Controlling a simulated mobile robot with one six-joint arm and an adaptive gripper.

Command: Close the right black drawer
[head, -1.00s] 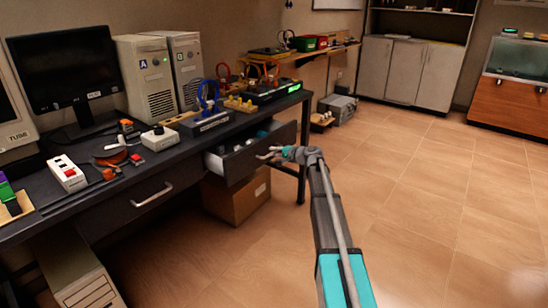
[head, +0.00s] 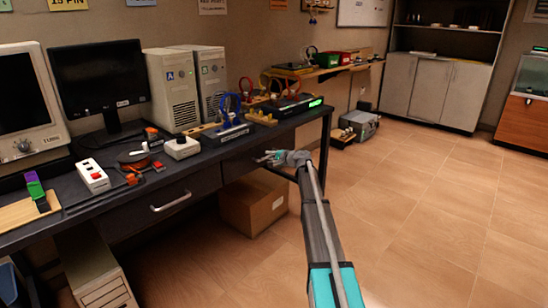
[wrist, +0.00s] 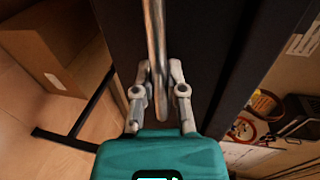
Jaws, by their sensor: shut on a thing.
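The right black drawer (head: 236,168) is under the desk's right part. Its front looks about flush with the desk, and no drawer inside shows. In the wrist view its dark front (wrist: 205,45) fills the middle, with a metal bar handle (wrist: 155,25) across it. My gripper (head: 266,157) is at this front, shut on the handle; the wrist view shows its two fingers (wrist: 159,74) on either side of the bar. The handle is mostly hidden by the gripper in the head view.
The left drawer (head: 145,211) is shut, with its own silver handle (head: 171,202). A cardboard box (head: 254,207) stands on the floor below the right drawer. The black desk top (head: 205,153) carries monitors, computer towers and small devices. The tiled floor (head: 420,210) at right is clear.

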